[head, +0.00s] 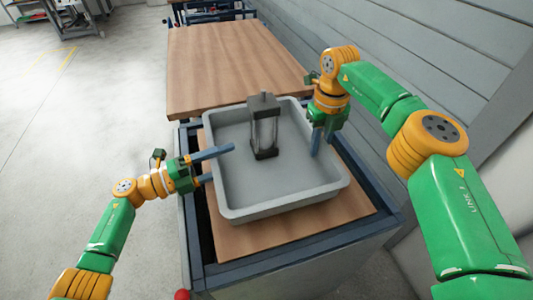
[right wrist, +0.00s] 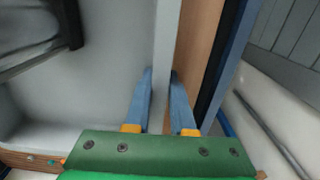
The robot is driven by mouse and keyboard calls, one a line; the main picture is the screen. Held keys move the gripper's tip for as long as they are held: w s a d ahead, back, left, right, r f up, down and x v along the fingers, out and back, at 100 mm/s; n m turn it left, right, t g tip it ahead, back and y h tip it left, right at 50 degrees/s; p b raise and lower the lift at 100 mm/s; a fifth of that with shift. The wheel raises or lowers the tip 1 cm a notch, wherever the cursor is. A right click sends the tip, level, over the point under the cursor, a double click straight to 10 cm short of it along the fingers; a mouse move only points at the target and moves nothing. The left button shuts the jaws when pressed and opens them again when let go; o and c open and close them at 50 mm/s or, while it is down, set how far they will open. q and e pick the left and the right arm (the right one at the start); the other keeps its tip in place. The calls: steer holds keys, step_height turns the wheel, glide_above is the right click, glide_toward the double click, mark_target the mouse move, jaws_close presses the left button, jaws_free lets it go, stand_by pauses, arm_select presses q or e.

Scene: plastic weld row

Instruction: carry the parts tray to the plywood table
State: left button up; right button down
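The parts tray (head: 238,196) is a grey, open box resting on the plywood top of the near bench. A dark upright device (head: 264,130) stands inside it. My left gripper (head: 218,164) is open at the tray's left wall, with its fingers well apart. Its upper finger reaches over the rim; the tip of the lower one is hidden. My right gripper (head: 322,138) is at the right wall, pointing down. In the right wrist view (right wrist: 161,75) its fingers are on either side of that wall, close against it. The plywood table (head: 235,62) stands just beyond the tray.
The near bench (head: 290,236) has a blue-grey raised frame around its plywood top. The plywood table's top is bare. A grey panelled wall (head: 400,45) runs close along the right. Open concrete floor (head: 80,110) lies to the left, with another workbench far back.

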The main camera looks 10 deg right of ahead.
arm_select(q)
steer(key=shift+r, duration=0.1)
jaws_close()
steer(key=shift+w+r, duration=0.1)
steer(key=shift+r, duration=0.15)
stand_by(0.8)
